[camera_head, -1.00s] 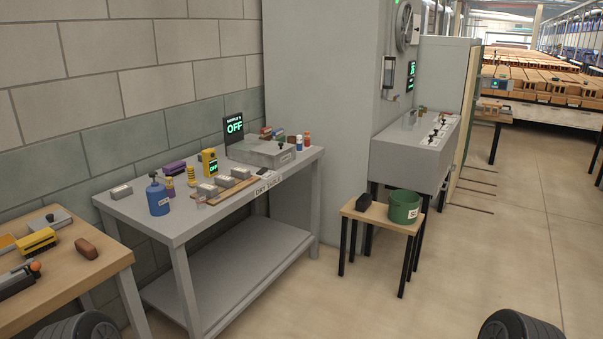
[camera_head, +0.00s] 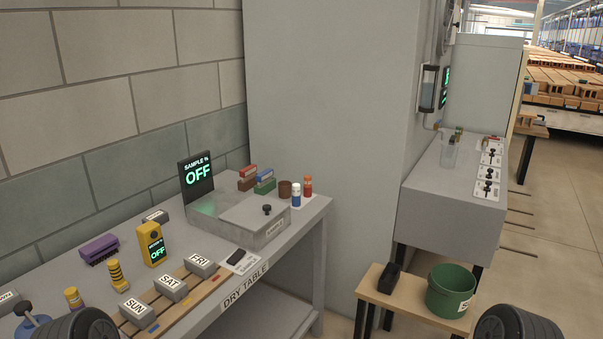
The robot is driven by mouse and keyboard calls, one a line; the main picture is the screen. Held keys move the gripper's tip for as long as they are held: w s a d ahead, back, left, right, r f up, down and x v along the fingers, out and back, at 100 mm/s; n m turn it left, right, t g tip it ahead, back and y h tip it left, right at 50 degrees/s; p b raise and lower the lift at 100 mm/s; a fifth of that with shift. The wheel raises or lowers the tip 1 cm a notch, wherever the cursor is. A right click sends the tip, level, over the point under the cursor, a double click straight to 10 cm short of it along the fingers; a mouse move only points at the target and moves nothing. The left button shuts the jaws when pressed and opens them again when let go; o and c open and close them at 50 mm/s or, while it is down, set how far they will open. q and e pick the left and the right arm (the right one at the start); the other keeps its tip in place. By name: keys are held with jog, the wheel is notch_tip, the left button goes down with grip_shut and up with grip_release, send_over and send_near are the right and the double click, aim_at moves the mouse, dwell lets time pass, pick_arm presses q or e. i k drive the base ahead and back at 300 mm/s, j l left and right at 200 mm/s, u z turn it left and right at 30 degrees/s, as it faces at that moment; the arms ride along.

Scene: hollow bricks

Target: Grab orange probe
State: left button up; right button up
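A yellow-orange handheld device (camera_head: 151,243) with a lit green "OFF" display stands upright on the dry table (camera_head: 225,323). It is the closest match I see to an orange probe, but I cannot tell if it is one. Two short yellow cylinders with dark bands, one nearer (camera_head: 73,299) and one farther (camera_head: 117,275), stand beside it. Neither gripper shows; only dark rounded parts of my arms appear at the bottom corners.
White-topped blocks marked SUN, SAT and FRI (camera_head: 202,264) lie on a wooden rack along the table's front. A grey sample box (camera_head: 270,229) stands behind them. A small stool (camera_head: 408,297) with a green bucket (camera_head: 451,291) is at right. Floor is open at far right.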

aim_at(308, 179)
jog(key=i+l+z, duration=0.15)
jog(key=i+l, duration=0.15)
jog(key=i, duration=0.4)
jog(key=i+l+z, duration=0.2)
jog(key=i, duration=0.45)
jog(key=i+l+z, duration=0.15)
jog(key=i, duration=0.55)
